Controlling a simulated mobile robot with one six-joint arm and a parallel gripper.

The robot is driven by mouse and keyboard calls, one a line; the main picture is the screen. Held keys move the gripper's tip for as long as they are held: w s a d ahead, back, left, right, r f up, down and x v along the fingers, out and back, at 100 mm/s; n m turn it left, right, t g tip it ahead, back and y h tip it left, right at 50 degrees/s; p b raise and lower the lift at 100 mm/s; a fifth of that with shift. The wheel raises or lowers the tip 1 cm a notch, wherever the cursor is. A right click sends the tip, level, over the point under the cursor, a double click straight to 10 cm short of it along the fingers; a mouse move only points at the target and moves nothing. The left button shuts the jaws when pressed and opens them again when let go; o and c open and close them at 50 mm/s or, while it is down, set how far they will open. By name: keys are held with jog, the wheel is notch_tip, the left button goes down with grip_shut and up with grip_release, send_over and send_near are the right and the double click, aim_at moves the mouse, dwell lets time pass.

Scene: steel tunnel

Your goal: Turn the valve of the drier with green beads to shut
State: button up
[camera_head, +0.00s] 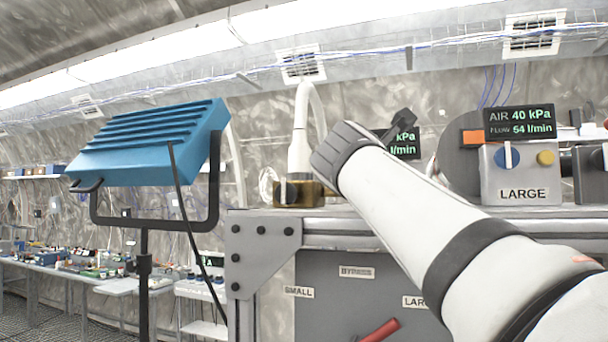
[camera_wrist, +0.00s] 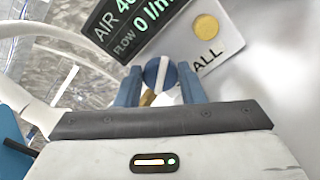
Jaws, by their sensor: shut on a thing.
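In the wrist view my gripper (camera_wrist: 160,80) has its two blue fingers on either side of a round blue valve knob (camera_wrist: 158,72) with a white line, and is shut on it. The knob is on a pale panel (camera_wrist: 180,42) whose partly hidden label ends in "ALL". Its display (camera_wrist: 130,22) reads flow 0 l/min. In the head view my arm hides this knob and most of its display (camera_head: 405,145). Another blue knob (camera_head: 508,156) with an upright white line is on the grey box marked LARGE (camera_head: 520,188). No green beads show in either view.
The LARGE display (camera_head: 519,122) reads 40 kPa and 54 l/min. A yellow button (camera_head: 546,158) sits beside its knob. A blue lamp (camera_head: 150,145) on a black stand is at left. A red handle (camera_head: 380,331) is below the steel bench (camera_head: 330,225).

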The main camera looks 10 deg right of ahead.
jog(key=o, duration=0.9)
jog(key=shift+w+f, duration=0.1)
jog(key=shift+w, duration=0.15)
jog(key=shift+o, duration=0.5)
jog(key=shift+s, duration=0.15)
jog(key=shift+s+a, duration=0.35)
jog(key=shift+b+v, duration=1.15)
jog(key=shift+v, duration=2.3)
